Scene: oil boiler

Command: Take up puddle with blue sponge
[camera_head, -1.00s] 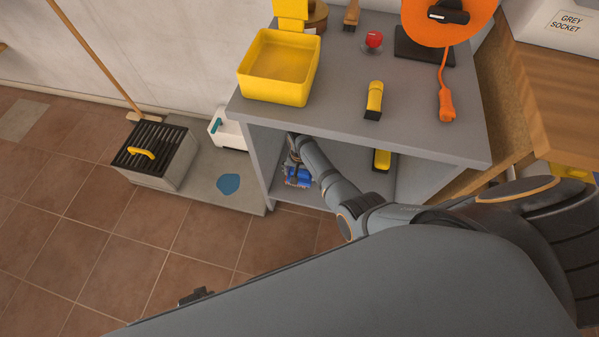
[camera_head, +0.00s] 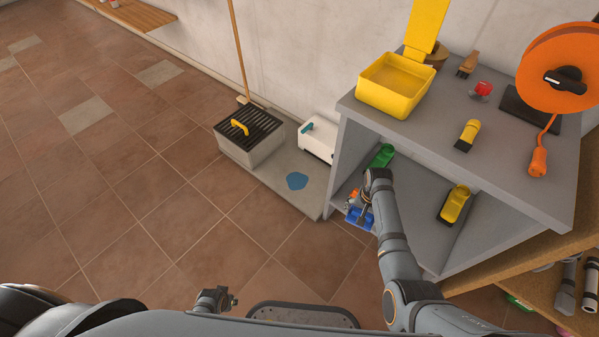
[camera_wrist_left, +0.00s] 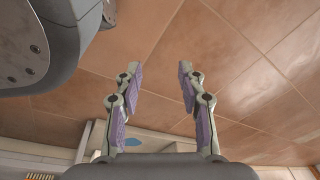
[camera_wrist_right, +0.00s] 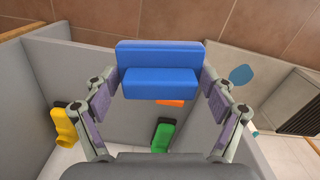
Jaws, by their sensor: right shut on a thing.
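The blue puddle (camera_head: 297,181) lies flat on the grey slab in front of the white box; it also shows at the right in the right wrist view (camera_wrist_right: 241,75). My right gripper (camera_head: 365,208) is shut on the blue sponge (camera_head: 359,219), at the open front of the grey cabinet, right of the puddle and apart from it. In the right wrist view the sponge (camera_wrist_right: 158,72) spans the two fingers. My left gripper (camera_head: 215,300) is low near my base. In the left wrist view its fingers (camera_wrist_left: 160,80) are apart and empty.
The grey cabinet (camera_head: 430,135) has a side wall between sponge and puddle. A grated bin (camera_head: 248,135) and a white box (camera_head: 319,139) stand by the puddle. The tiled floor in front is clear.

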